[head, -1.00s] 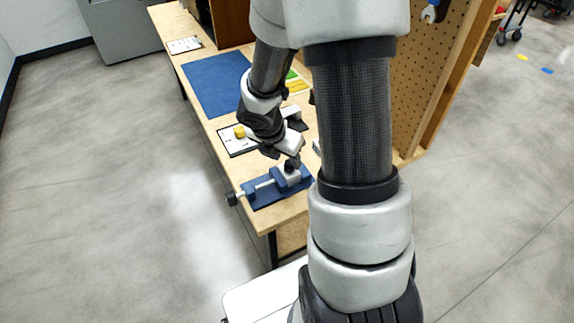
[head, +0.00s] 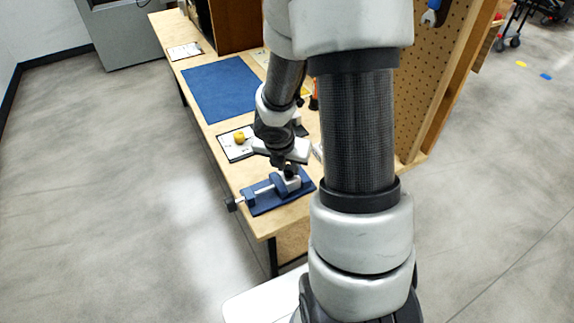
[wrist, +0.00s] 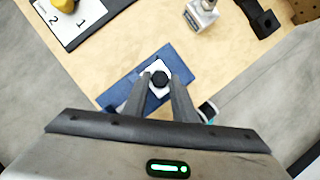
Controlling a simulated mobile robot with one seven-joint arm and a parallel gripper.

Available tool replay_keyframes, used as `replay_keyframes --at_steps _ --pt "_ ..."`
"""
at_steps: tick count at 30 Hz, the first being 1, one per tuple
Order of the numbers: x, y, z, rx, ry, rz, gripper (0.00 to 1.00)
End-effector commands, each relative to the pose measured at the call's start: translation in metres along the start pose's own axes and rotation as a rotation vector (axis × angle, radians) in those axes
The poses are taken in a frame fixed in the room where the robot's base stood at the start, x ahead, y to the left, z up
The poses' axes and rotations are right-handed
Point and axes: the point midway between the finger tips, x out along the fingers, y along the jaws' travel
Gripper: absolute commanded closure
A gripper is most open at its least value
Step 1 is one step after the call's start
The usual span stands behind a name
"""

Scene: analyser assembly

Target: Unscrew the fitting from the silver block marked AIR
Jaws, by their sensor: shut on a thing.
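My gripper (wrist: 160,82) points down over the blue vise (head: 262,190), with its fingers shut on the black fitting (wrist: 160,78). The fitting has a hexagonal outline and sits at the silver block (head: 293,183), which the vise holds. In the head view the fitting (head: 291,171) shows just under my gripper (head: 289,164). The block's pale top (wrist: 157,66) shows around the fitting in the wrist view. I cannot read any AIR marking, and I cannot tell how far the fitting is threaded in.
The vise stands on a blue base near the bench's front end. Another silver piece (wrist: 203,14) and a black part (wrist: 258,17) lie beyond. A blue mat (head: 222,88) is farther back.

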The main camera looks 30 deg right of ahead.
Motion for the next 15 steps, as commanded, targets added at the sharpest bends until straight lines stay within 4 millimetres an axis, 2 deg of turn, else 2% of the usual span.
replay_keyframes --at_steps 3,11,15 --pt "0.0001 -0.0022 0.0001 -0.101 0.0 0.041 0.98" --pt "0.0001 -0.0022 0.0003 -0.117 0.0 0.047 0.98" --pt "0.0002 -0.0059 0.0014 -0.296 0.0 0.121 0.98"
